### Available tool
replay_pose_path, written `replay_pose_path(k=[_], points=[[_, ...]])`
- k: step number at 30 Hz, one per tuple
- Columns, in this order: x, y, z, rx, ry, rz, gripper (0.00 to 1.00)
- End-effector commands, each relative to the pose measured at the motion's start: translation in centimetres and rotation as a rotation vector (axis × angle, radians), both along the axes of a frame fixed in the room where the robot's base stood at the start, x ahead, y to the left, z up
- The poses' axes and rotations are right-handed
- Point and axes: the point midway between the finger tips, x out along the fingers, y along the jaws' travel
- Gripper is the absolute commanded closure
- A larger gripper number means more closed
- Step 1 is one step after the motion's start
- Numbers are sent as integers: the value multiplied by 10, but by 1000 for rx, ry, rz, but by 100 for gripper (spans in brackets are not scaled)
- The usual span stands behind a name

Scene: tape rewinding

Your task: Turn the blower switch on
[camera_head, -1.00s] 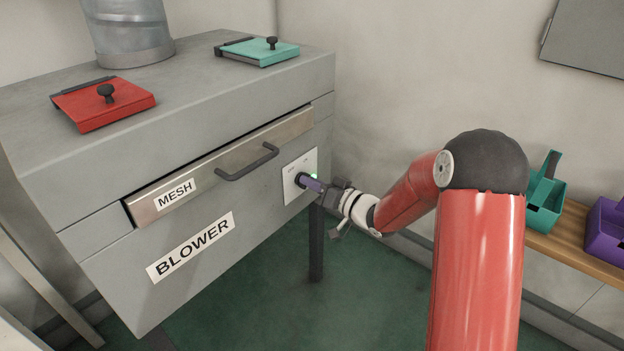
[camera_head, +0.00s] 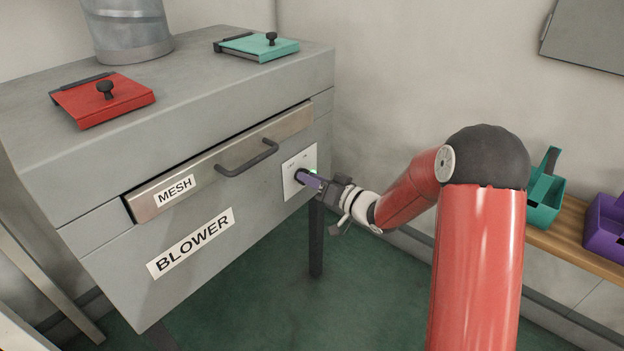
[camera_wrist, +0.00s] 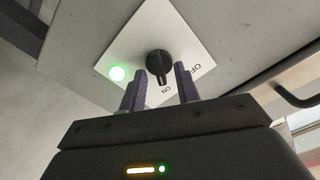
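The blower switch is a round black knob (camera_wrist: 159,64) on a white plate (camera_wrist: 182,33) on the cabinet front. In the wrist view its pointer aims toward the ON label, away from OFF. A green light (camera_wrist: 117,73) glows on the plate. The plate also shows in the head view (camera_head: 291,186), where the fingers partly hide the knob. My gripper (camera_wrist: 160,88) is open, its two purple fingers apart with the knob between and just beyond their tips. I see no clear contact. The gripper also shows in the head view (camera_head: 309,180).
The grey cabinet carries a BLOWER label (camera_head: 191,243) and a MESH drawer with a dark handle (camera_head: 248,160) left of the switch. Red (camera_head: 103,98) and teal (camera_head: 258,48) lids lie on top. A shelf with teal and purple bins stands at right.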

Motion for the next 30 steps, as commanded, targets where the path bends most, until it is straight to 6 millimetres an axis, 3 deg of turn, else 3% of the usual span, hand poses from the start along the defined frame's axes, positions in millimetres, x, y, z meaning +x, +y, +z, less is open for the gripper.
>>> replay_pose_path(k=[13, 30], points=[[-40, -54, -1, -2, 1, -3, 68], [-47, -60, 0, -1, 1, -1, 68]])
